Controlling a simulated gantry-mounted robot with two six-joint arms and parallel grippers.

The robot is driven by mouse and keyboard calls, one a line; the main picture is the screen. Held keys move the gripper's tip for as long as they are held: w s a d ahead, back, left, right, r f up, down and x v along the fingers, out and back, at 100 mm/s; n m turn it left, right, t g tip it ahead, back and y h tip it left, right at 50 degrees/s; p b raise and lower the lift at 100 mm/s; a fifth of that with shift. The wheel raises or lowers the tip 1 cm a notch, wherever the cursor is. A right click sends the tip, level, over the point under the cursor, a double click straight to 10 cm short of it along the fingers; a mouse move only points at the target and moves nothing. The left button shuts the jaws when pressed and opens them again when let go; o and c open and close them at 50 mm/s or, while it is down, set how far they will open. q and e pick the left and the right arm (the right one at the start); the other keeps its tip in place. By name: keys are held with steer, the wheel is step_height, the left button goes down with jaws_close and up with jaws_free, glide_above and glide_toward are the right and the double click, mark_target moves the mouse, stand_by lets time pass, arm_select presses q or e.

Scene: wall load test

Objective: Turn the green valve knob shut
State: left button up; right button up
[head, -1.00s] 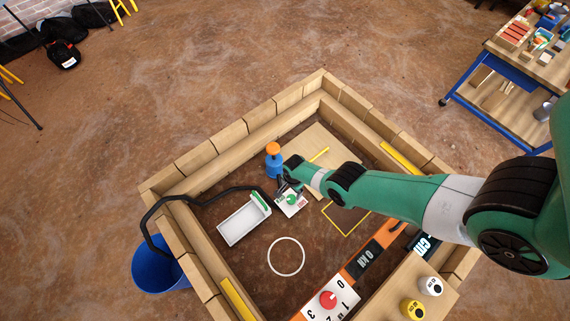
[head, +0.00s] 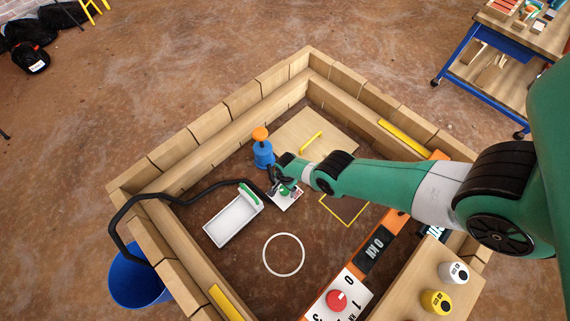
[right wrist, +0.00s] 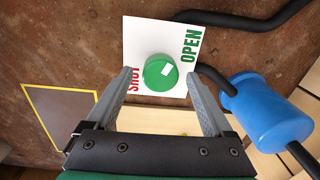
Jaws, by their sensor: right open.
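The green valve knob (right wrist: 158,74) sits on a white plate (right wrist: 155,32) marked SHUT on the left and OPEN on the right in the right wrist view. A white mark on the knob lies on its OPEN side. My right gripper (right wrist: 161,79) is open, with one finger on each side of the knob; I cannot tell whether they touch it. In the head view my right gripper (head: 281,187) is over the plate (head: 290,200) and partly hides it and the knob. My left gripper is in neither view.
A blue cylinder with an orange top (head: 263,152) stands close to my right gripper. A black hose (head: 190,199) runs beside the plate and over the timber wall (head: 222,123). A white tray (head: 232,219) lies to the left. The floor around the white ring (head: 284,255) is clear.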

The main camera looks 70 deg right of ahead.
steer(key=shift+f, duration=0.45)
steer(key=c, duration=1.4)
steer(key=shift+o, duration=0.2)
